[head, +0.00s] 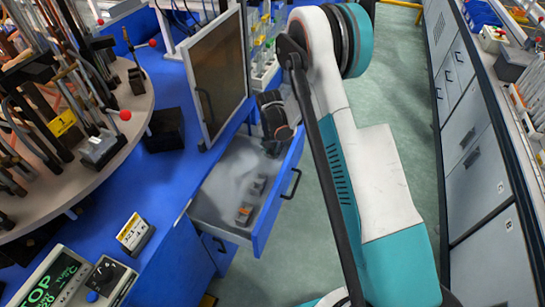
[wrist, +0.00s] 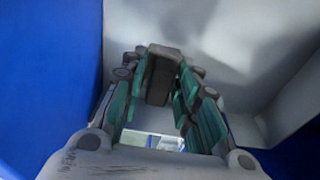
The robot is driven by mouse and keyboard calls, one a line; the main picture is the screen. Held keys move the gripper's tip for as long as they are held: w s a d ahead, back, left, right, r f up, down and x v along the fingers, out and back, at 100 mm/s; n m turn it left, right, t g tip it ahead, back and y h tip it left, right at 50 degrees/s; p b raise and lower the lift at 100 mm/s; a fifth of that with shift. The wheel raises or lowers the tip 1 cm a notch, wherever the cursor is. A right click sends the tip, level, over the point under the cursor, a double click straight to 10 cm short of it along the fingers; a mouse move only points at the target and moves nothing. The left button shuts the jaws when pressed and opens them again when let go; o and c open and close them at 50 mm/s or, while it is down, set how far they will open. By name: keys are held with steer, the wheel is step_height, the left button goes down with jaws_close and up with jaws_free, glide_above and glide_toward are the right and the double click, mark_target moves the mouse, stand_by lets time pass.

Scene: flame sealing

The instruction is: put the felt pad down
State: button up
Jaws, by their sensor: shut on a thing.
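A dark grey block, which I take to be the felt pad (wrist: 163,76), sits between the fingertips of my gripper (wrist: 158,92) in the wrist view. The teal-padded fingers are shut on it from both sides. Pale grey drawer surfaces lie beyond it; I cannot tell whether the pad touches them. In the head view my gripper (head: 277,138) is dark and partly hidden by my arm, at the far end of the open drawer (head: 212,205). The pad cannot be made out there.
Small grey and orange items (head: 245,213) lie in the drawer's near right part; its left floor looks bare. A framed panel (head: 217,75) stands on the blue bench (head: 170,180) at left, beside a round tool rack (head: 130,105).

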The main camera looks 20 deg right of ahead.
mark_target(272, 155)
step_height(272, 155, down, 4)
steer(key=shift+r+b, duration=0.1)
steer(key=shift+b, duration=0.75)
steer(key=o, duration=0.9)
steer(key=shift+o, duration=0.2)
